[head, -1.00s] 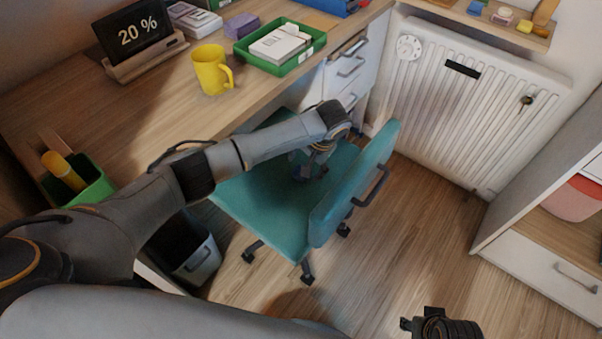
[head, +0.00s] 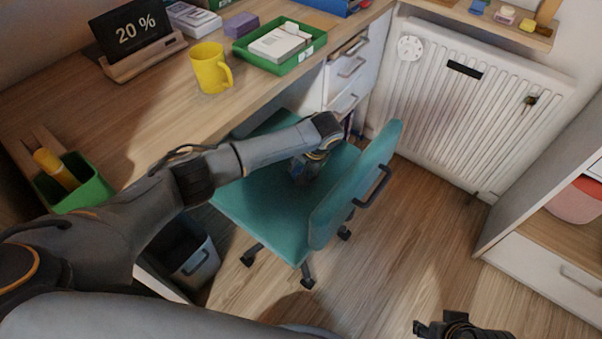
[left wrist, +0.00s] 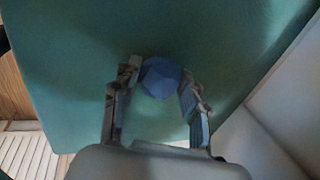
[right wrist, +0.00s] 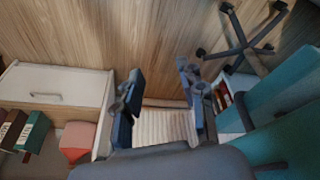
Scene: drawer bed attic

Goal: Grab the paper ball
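The paper ball (left wrist: 161,77) is a blue faceted ball on the teal chair seat (left wrist: 75,60) in the left wrist view. My left gripper (left wrist: 161,82) is open, with one finger on each side of the ball. The left finger appears very close to it; I cannot tell if it touches. In the head view my left gripper (head: 307,168) is low over the chair seat, and the ball is not clear there. My right gripper (right wrist: 158,85) is open and empty, above the floor.
The chair backrest (head: 355,185) stands to the right of my left gripper. The desk (head: 130,110) with a yellow mug (head: 208,68) and green tray (head: 313,45) lies behind. A radiator (head: 470,100) is at the back right. Open floor (head: 400,260) lies right of the chair.

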